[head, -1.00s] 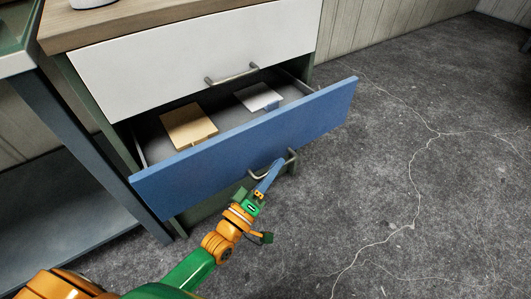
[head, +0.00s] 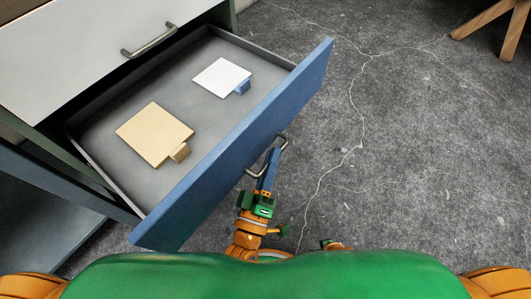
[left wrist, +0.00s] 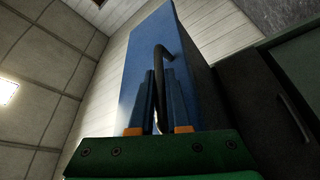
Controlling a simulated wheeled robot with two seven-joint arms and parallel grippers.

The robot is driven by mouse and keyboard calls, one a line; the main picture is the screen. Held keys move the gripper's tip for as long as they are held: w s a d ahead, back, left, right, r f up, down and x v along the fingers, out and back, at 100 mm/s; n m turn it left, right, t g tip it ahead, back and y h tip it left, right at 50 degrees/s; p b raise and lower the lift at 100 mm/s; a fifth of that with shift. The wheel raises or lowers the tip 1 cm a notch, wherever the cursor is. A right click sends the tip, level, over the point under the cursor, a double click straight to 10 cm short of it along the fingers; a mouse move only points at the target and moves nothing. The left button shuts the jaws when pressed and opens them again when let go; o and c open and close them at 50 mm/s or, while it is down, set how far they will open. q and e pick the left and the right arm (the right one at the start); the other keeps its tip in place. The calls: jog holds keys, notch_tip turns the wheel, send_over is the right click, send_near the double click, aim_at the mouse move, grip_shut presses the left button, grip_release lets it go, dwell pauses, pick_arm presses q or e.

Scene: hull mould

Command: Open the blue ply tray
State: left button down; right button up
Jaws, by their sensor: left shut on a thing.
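The blue ply tray is a drawer with a blue front (head: 235,150) and a grey inside (head: 180,85). It stands pulled well out of the cabinet. Its metal bar handle (head: 282,143) is on the outer face of the front. My left gripper (head: 268,172) is at that handle, with its blue fingers closed around the bar. In the left wrist view the fingers (left wrist: 160,98) stand on both sides of the dark handle (left wrist: 160,65), in front of the blue face (left wrist: 137,65). My right gripper cannot be made out.
Inside the tray lie a tan square piece (head: 153,133) and a white square piece (head: 221,77), each with a small tab. A white drawer front (head: 80,45) above is shut. Wooden legs (head: 490,25) stand at the far right. The concrete floor (head: 420,150) between is clear.

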pick_arm(q)
jog(key=c, duration=1.2)
grip_release()
jog(key=shift+o, duration=0.2)
jog(key=v, duration=0.7)
jog(key=shift+s, duration=0.1)
